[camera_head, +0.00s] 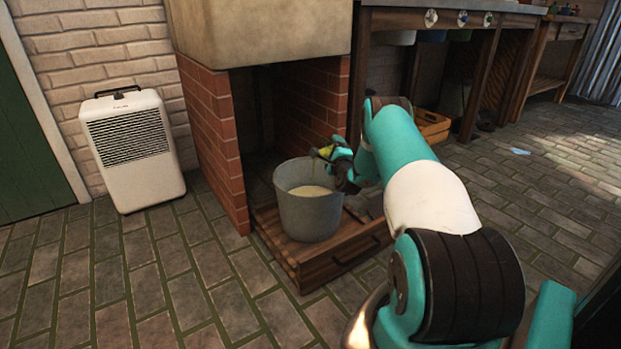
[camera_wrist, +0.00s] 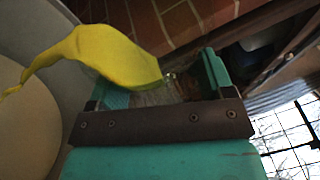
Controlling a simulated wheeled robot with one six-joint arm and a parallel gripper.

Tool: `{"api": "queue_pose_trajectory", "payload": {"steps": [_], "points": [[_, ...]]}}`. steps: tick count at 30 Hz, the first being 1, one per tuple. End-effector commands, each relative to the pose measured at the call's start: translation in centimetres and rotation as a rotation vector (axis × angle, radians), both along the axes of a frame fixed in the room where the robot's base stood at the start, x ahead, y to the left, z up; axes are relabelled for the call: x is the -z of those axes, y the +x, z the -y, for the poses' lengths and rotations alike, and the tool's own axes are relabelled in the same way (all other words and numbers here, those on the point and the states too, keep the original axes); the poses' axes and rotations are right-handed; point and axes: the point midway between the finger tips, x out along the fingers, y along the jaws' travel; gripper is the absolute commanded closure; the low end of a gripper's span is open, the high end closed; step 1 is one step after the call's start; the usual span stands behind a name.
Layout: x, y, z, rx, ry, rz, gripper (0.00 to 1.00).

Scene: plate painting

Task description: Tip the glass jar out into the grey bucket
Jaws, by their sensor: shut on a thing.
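The grey bucket (camera_head: 311,212) stands upright on a low wooden drawer box inside a brick recess. Pale cream liquid (camera_head: 310,190) lies inside it. My gripper (camera_head: 338,156) is over the bucket's right rim, shut on the glass jar. In the wrist view the clear glass jar (camera_wrist: 158,93) shows between the teal fingers, mostly hidden by them and the dark bracket. Yellow liquid (camera_wrist: 115,55) streams from the jar's mouth toward the bucket, whose grey wall (camera_wrist: 62,25) shows at the left. In the head view the jar is tiny, tilted, with yellow at its mouth.
The wooden drawer box (camera_head: 335,262) carries the bucket. Brick walls (camera_head: 215,145) flank the recess under a stone basin (camera_head: 262,35). A white dehumidifier (camera_head: 133,150) stands at the left wall. A wooden crate (camera_head: 431,126) sits under the workbench. The paved floor in front is clear.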

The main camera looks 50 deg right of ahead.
Motion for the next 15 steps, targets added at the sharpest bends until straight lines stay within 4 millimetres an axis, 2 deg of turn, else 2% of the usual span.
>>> {"api": "queue_pose_trajectory", "payload": {"steps": [15], "points": [[0.25, 0.14, -0.59, -0.001, -0.052, -0.009, 0.56]]}}
